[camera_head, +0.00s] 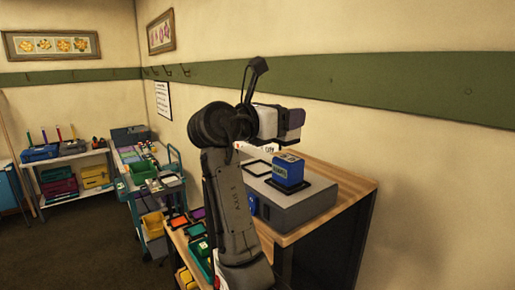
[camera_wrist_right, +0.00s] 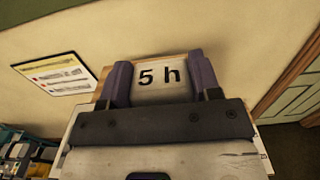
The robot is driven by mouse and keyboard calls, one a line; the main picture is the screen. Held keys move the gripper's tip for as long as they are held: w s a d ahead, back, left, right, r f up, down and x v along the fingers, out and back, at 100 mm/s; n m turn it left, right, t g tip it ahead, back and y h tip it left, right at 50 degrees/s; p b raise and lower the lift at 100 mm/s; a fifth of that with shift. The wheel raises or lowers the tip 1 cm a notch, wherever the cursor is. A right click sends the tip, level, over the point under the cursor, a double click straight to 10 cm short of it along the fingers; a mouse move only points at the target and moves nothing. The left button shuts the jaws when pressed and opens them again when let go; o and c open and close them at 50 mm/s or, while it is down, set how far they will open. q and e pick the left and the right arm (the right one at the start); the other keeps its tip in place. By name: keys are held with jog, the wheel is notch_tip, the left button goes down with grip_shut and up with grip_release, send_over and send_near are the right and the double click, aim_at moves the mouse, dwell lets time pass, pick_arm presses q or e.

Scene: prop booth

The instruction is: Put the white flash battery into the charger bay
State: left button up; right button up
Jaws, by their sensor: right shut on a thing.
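The white flash battery (camera_wrist_right: 161,80), marked "5 h", sits between the purple fingers of my right gripper (camera_head: 274,140) in the right wrist view. In the head view a white piece with red marks (camera_head: 258,149), seemingly this battery, shows just below the gripper, partly hidden by my arm. The gripper is shut on it, above the grey charger (camera_head: 294,208). The charger top has a black-framed bay (camera_head: 258,168) at left, which looks empty, and a blue battery (camera_head: 288,170) stands in the right bay. I cannot tell the gap below the white battery. My left gripper is out of view.
The charger stands on a wooden-topped bench (camera_head: 345,185) against the wall. Coloured trays (camera_head: 196,230) lie at the bench's left. A teal cart (camera_head: 150,180) and a shelf with bins (camera_head: 65,165) stand farther left. The bench top right of the charger is bare.

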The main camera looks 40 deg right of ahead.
jog(key=w+f+p, duration=0.1)
jog(key=w+f, duration=0.4)
jog(key=w+f+p, duration=0.1)
jog(key=w+f, duration=0.1)
jog(key=shift+w+a+f+p, duration=0.15)
jog(key=shift+w+a+p, duration=0.15)
jog(key=shift+a, duration=0.05)
jog(key=shift+f, duration=0.55)
jog(key=shift+f, duration=0.15)
jog(key=o, duration=1.1)
